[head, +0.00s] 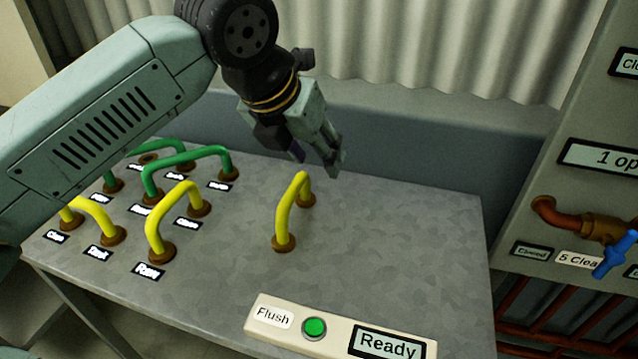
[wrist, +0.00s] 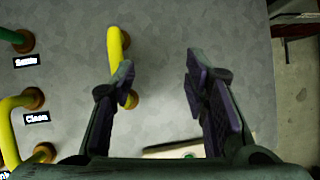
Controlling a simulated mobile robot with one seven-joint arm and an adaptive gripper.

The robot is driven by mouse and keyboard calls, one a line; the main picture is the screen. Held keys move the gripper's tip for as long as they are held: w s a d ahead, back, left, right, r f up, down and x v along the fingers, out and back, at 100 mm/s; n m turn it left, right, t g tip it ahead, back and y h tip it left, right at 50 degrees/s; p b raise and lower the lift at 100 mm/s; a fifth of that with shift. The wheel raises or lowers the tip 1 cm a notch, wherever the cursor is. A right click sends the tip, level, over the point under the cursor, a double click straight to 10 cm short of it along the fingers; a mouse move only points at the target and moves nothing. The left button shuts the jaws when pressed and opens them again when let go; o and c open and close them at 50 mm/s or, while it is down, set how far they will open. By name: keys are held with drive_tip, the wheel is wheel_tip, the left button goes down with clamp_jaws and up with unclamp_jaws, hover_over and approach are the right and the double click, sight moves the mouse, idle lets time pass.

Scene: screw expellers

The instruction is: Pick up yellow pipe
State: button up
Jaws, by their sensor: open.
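A lone yellow pipe (head: 290,208), bent like an arch with brown end collars, stands on the right half of the grey metal table (head: 400,250). Two more yellow pipes, one at the front (head: 170,215) and one at the far left (head: 92,215), stand among labels. My gripper (head: 332,160) is open and empty, above and behind the lone pipe in the head view. In the wrist view my gripper (wrist: 160,85) has its fingers apart; the lone pipe (wrist: 115,48) lies along the left finger, which partly covers it. The gap between the fingers shows mostly bare table.
Green pipes (head: 205,153) stand at the table's left rear. A panel with a green Flush button (head: 314,327) and a "Ready" display (head: 389,343) is at the front edge. A cabinet with a blue-handled valve (head: 614,254) stands at right. The table's right part is clear.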

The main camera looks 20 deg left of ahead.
drive_tip(key=n+g+y, duration=0.1)
drive_tip(key=y, duration=0.1)
approach(291, 189)
drive_tip(key=shift+w+d+f, duration=0.25)
drive_tip(key=shift+d+f, duration=0.05)
drive_tip(key=shift+f, duration=0.25)
drive_tip(key=x, duration=0.5)
drive_tip(key=shift+s+a+p, duration=0.15)
drive_tip(key=shift+p, duration=0.25)
drive_tip(key=shift+p+x, duration=0.85)
drive_tip(key=shift+x, duration=2.1)
drive_tip(key=shift+a, duration=0.1)
drive_tip(key=shift+c, duration=0.4)
clamp_jaws()
drive_tip(key=shift+r, duration=0.1)
